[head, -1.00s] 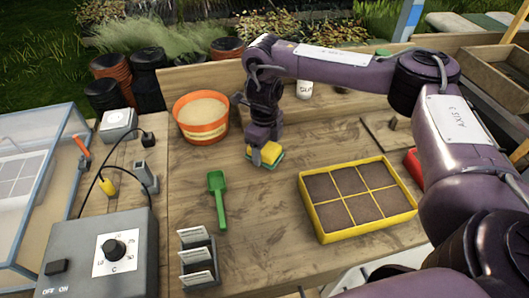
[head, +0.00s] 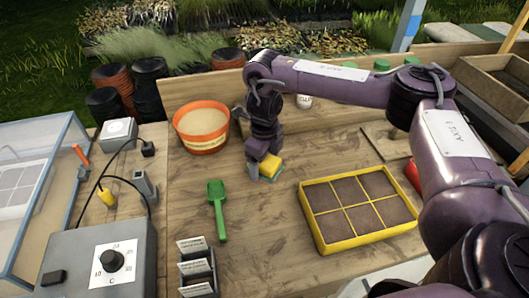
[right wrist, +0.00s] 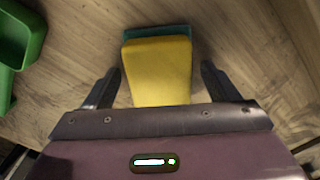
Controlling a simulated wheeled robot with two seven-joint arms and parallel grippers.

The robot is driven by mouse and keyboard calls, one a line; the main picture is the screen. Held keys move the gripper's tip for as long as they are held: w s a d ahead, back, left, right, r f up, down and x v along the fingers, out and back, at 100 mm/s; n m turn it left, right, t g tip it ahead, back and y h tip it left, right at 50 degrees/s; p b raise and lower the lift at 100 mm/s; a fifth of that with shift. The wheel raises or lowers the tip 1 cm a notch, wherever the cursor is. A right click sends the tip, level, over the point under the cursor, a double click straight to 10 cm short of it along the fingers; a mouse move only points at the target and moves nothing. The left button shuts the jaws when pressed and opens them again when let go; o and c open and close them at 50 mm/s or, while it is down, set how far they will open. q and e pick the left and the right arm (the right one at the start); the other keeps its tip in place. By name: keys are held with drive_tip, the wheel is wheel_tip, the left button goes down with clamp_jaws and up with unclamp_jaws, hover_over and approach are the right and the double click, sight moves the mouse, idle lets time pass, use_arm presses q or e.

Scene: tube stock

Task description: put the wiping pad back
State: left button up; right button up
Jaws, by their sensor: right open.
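The wiping pad (head: 271,165), yellow with a blue-green layer, is at the middle of the wooden bench. My right gripper (head: 262,171) is over it, pointing down, with one finger at the pad's left side. In the right wrist view the pad (right wrist: 160,65) lies between the spread fingers of the open gripper (right wrist: 161,83), with a gap on each side. The pad's near end is hidden by the gripper body. I cannot tell whether the pad rests flat on the bench. My left gripper is not in view.
A green scoop (head: 217,208) lies left of the pad, in front of an orange tub (head: 202,127). A yellow-rimmed soil tray (head: 314,226) is to the right. A label rack (head: 198,270) and a grey control box (head: 105,262) stand at the front left.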

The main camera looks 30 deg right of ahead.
sight(265, 160)
wheel_tip(265, 160, up, 12)
drive_tip(key=p, duration=0.2)
drive_tip(key=shift+p, duration=0.3)
idle(0.4)
